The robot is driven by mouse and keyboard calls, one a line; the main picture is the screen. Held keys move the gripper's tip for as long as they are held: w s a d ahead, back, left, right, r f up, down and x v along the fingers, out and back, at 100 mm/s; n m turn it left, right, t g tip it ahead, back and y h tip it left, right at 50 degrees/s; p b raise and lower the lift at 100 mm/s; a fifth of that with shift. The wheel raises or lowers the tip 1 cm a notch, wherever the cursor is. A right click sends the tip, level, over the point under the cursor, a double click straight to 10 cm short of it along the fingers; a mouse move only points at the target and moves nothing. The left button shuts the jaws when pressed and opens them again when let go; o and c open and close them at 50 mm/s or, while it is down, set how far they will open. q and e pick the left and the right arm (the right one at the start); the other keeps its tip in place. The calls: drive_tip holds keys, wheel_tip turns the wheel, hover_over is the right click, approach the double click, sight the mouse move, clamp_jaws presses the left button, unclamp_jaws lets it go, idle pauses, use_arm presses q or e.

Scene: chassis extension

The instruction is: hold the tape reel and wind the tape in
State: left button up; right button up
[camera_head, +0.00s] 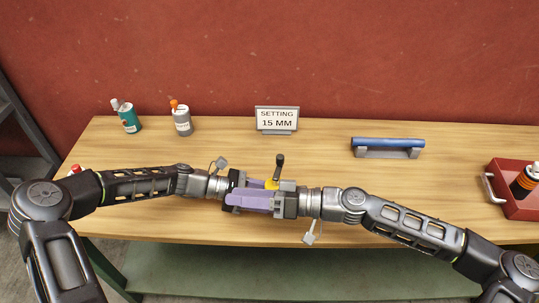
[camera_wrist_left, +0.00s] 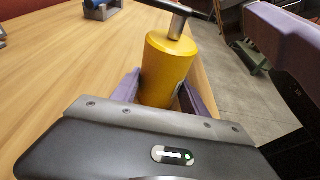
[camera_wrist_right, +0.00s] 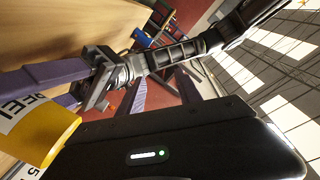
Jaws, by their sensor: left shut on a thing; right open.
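The yellow tape reel (camera_wrist_left: 168,70) stands between the purple fingers of my left gripper (camera_wrist_left: 160,95). A metal crank (camera_wrist_left: 178,22) with a dark handle rises from its top. In the head view the reel (camera_head: 272,184) is mostly hidden by the grippers, and the crank's dark handle (camera_head: 280,162) sticks up. My left gripper (camera_head: 262,184) is shut on the reel. My right gripper (camera_head: 250,201) is open in front of it, its fingers pointing left. In the right wrist view the reel (camera_wrist_right: 48,130) with lettering lies left of the right fingers. No tape is clearly visible.
A sign (camera_head: 277,117) reads "SETTING 15 MM" at the back. A blue cylinder (camera_head: 388,144) rests on a grey stand. A red tray (camera_head: 508,207) holds a dark bottle (camera_head: 525,182).

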drive_tip(key=w+d+r+n+t, duration=0.1)
drive_tip(key=w+d+t, duration=0.25)
drive_tip(key=d, duration=0.25)
drive_tip(key=n+t+h, duration=0.2)
drive_tip(key=n+t, duration=0.1)
approach(278, 170)
drive_tip(key=w, duration=0.1)
drive_tip(key=w+r, duration=0.1)
drive_tip(key=shift+w+a+r, duration=0.1)
drive_tip(key=shift+w+a, duration=0.1)
drive_tip(key=shift+w, duration=0.05)
drive_tip(key=x, duration=1.2)
drive_tip(key=shift+r, duration=0.25)
clamp_jaws()
